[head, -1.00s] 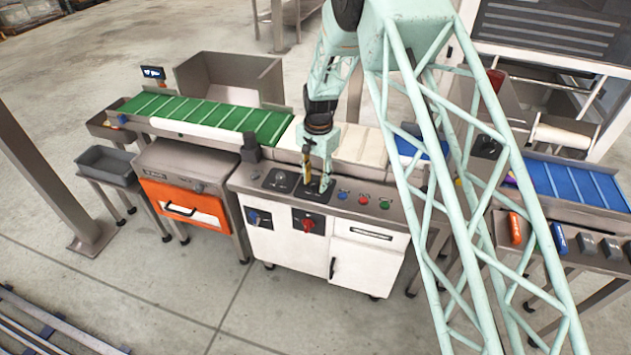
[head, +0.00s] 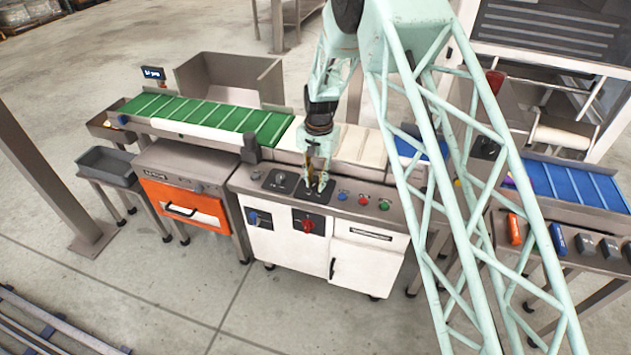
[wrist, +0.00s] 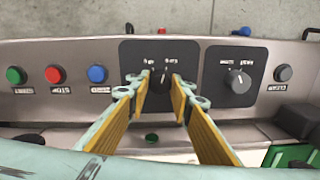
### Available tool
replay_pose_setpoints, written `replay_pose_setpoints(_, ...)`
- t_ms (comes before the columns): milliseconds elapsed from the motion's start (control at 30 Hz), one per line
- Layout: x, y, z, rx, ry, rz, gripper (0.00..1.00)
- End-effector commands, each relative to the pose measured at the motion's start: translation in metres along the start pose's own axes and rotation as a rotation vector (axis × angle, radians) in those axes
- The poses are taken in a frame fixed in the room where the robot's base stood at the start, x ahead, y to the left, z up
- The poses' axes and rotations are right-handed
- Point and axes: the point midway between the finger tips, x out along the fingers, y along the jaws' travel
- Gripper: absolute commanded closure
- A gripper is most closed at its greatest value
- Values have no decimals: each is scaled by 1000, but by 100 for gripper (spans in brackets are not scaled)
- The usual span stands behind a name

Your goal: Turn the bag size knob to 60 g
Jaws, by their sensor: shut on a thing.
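My gripper (head: 319,187) is low over the top panel of the white cabinet (head: 288,236). In the wrist view its yellow-padded fingers (wrist: 161,84) are shut on a dark round knob (wrist: 160,88), one finger on each side. The knob sits on a black plate (wrist: 134,62) with small pale marks along one edge. These marks are too small and blurred to read, so I cannot tell the setting. A second dark knob with a pale pointer (wrist: 237,80) stands on its own black plate, to the right in the wrist view, clear of my gripper.
Blue (wrist: 97,74), red (wrist: 54,75) and green (wrist: 16,75) buttons sit left of the held knob in the wrist view, and a grey button (wrist: 283,73) is at right. A red rotary switch (head: 308,225) is on the cabinet front. A green conveyor (head: 205,112) runs behind.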

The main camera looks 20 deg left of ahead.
Motion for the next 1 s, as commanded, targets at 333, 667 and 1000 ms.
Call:
replay_pose_setpoints(333,-1,0,0,-248,-12,1,90)
replay_pose_setpoints(667,0,0,0,-499,-23,0,90)
replay_pose_setpoints(1000,0,0,-1,-733,-33,0,90)
